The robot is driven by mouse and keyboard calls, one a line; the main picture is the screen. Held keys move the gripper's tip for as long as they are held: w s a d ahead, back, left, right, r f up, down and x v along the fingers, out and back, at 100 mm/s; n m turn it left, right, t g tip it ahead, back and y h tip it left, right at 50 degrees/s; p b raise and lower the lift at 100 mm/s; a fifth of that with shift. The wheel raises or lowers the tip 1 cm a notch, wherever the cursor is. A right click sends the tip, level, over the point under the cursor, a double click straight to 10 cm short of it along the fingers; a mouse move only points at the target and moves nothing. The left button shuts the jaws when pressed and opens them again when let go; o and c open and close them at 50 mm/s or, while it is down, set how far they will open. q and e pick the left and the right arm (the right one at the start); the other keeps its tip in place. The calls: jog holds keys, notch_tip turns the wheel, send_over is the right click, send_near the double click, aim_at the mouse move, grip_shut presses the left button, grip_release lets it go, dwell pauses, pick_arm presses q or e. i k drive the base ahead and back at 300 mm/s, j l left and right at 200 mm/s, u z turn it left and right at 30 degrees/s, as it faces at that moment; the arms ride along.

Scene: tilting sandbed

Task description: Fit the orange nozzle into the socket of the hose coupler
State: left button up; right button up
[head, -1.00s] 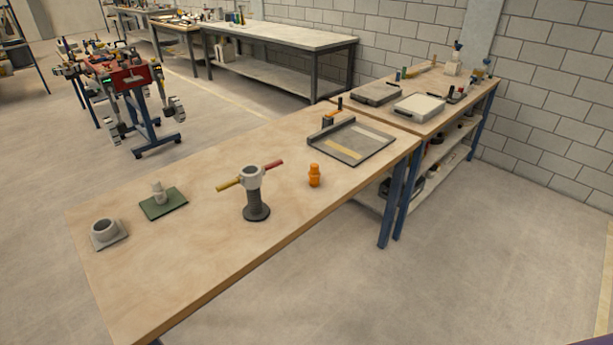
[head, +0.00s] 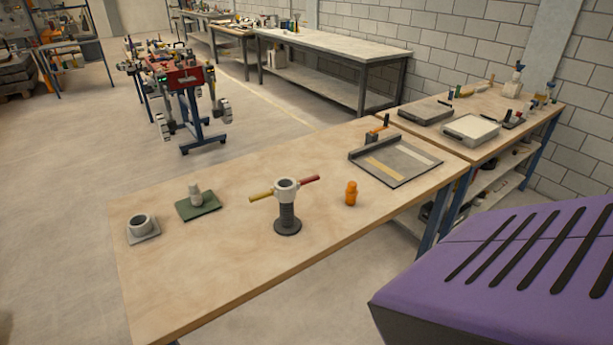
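The orange nozzle (head: 351,193) stands upright on the wooden table, right of the middle. The nozzle and coupler are apart. Neither of my grippers is in view.
A grey ring on a square base (head: 141,226) and a green plate with a pale fitting (head: 198,205) stand at left. A grey tray (head: 397,163) lies at the back right. A purple slotted housing (head: 500,270) blocks the lower right. The table's front area is clear.

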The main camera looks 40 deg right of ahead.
aim_at(287, 224)
jog(key=l+u, duration=0.4)
jog(key=k+l+u, duration=0.2)
jog(key=l+u, duration=0.15)
jog(key=l, duration=0.2)
jog(key=k+l+u, duration=0.15)
jog(key=l, duration=0.2)
jog(key=k+l+u, duration=0.15)
jog(key=l, duration=0.2)
jog(key=k+l+u, duration=0.15)
jog(key=l, duration=0.15)
jog(key=k+l, duration=0.25)
jog(key=l, duration=0.25)
jog(key=k+l+u, duration=0.15)
jog(key=l, duration=0.35)
jog(key=k+l, duration=0.4)
jog(key=k+l+u, duration=0.1)
jog(key=k+l, duration=0.2)
jog(key=l, duration=0.2)
